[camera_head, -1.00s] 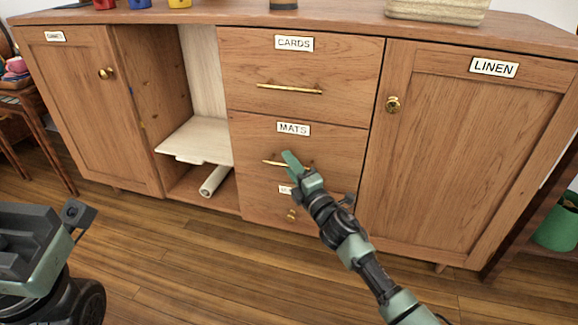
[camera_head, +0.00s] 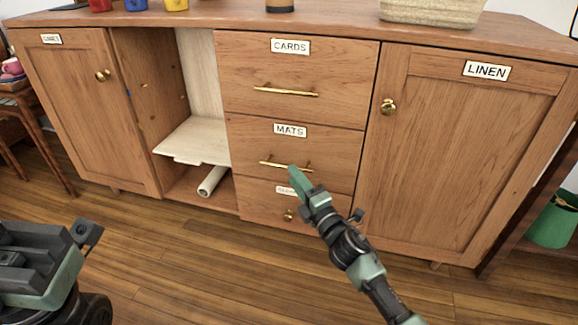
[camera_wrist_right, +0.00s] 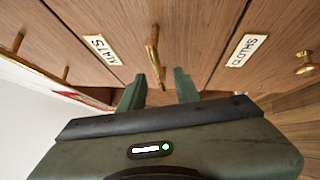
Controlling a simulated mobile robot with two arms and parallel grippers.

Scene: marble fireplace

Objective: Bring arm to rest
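My right gripper (camera_head: 297,178) reaches up from the lower right to the front of the MATS drawer (camera_head: 340,146). In the right wrist view its two green fingers (camera_wrist_right: 160,92) are apart with nothing held between them. The brass MATS handle (camera_head: 272,164) is just beyond the fingertips, and in the wrist view the handle (camera_wrist_right: 153,52) lines up with the gap. I cannot tell whether they touch. The drawer looks shut. Part of my left arm (camera_head: 45,260) shows at the lower left; its fingers are not seen.
The CARDS drawer (camera_head: 325,72) above and the partly hidden lowest drawer (camera_head: 262,200) look shut. The LINEN door (camera_head: 470,150) is shut on the right. An open bay with a pale shelf (camera_head: 195,141) and a white roll (camera_head: 211,181) is left. Wooden floor (camera_head: 190,255) in front is clear.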

